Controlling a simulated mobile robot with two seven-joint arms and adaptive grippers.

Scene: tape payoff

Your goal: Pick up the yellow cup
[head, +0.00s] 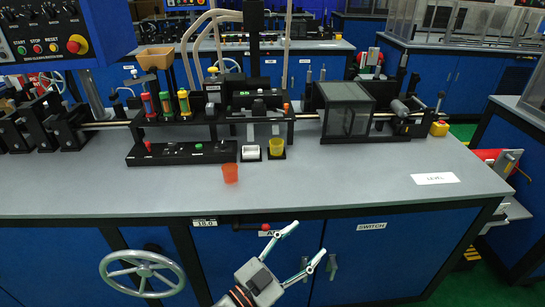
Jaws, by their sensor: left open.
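The yellow cup (276,147) is small and stands upright on a dark base along the front of the machine, on the grey bench top. A white container (250,153) stands just left of it. An orange-red cup (230,173) stands farther left and nearer the bench's front edge. My left gripper (308,240) is open and empty. In the picture it shows below the bench edge, in front of the blue cabinet doors, below and slightly right of the yellow cup and well apart from it. My right gripper is not in view.
The black machine (180,153) with its rail runs along the back of the bench (370,180). A dark clear-walled box (347,112) stands right of the cups. A white card (435,178) lies at right. The front middle of the bench is clear. A handwheel (142,272) sticks out below.

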